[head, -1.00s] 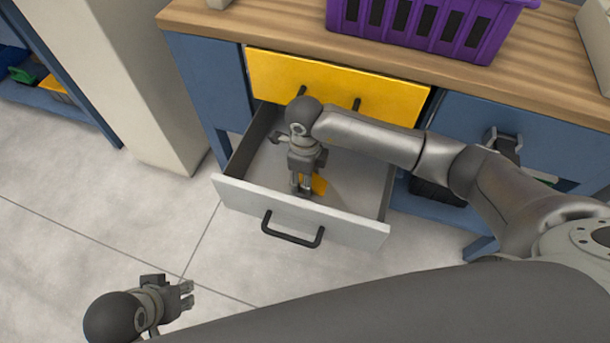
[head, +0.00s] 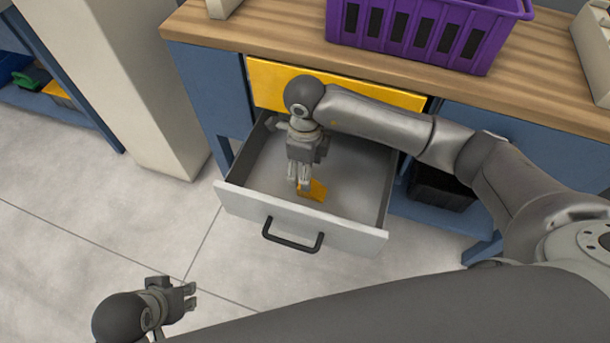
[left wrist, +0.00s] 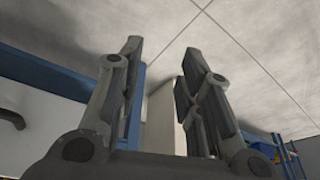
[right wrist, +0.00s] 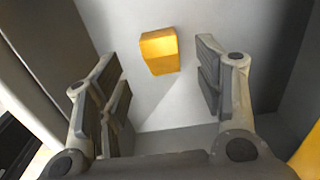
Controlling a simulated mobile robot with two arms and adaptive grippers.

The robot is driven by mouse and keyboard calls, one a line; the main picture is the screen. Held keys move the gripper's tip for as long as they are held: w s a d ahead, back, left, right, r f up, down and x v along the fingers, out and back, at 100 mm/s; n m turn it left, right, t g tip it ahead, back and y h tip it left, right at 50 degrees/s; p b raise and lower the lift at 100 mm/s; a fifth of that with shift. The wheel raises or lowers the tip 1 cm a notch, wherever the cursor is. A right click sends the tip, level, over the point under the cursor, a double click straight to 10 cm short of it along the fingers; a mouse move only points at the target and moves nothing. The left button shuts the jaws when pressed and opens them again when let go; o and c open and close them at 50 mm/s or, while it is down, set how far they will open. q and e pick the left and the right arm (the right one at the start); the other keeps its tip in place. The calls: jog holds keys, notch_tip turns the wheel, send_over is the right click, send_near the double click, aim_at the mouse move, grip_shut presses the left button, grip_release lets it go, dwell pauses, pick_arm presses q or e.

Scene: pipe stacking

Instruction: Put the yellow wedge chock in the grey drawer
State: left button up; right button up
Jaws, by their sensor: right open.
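The yellow wedge chock (head: 314,191) lies on the floor of the open grey drawer (head: 345,190), near its front wall. In the right wrist view the chock (right wrist: 160,51) lies on the pale drawer floor, beyond and between my open fingers, touching neither. My right gripper (head: 304,187) points down inside the drawer, just above and beside the chock, open and empty. It also shows in the right wrist view (right wrist: 165,95). My left gripper (head: 190,298) is open and empty, low at the left, well away from the drawer; its spread fingers show in the left wrist view (left wrist: 158,75).
The drawer's black handle (head: 292,237) faces front. A yellow drawer front (head: 350,90) sits above it, under the wooden worktop (head: 270,32). A purple crate (head: 425,30) stands on the worktop. A black bin (head: 440,185) sits on the shelf at right. The floor at left is clear.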

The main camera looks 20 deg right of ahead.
pick_arm(q)
jog(key=x, duration=0.3)
jog(key=shift+f+p, duration=0.3)
jog(key=shift+f, duration=0.05)
pick_arm(e)
notch_tip(320, 180, up, 5)
jog(key=shift+r, duration=0.1)
pick_arm(q)
jog(key=shift+s, duration=0.1)
dwell(0.6)
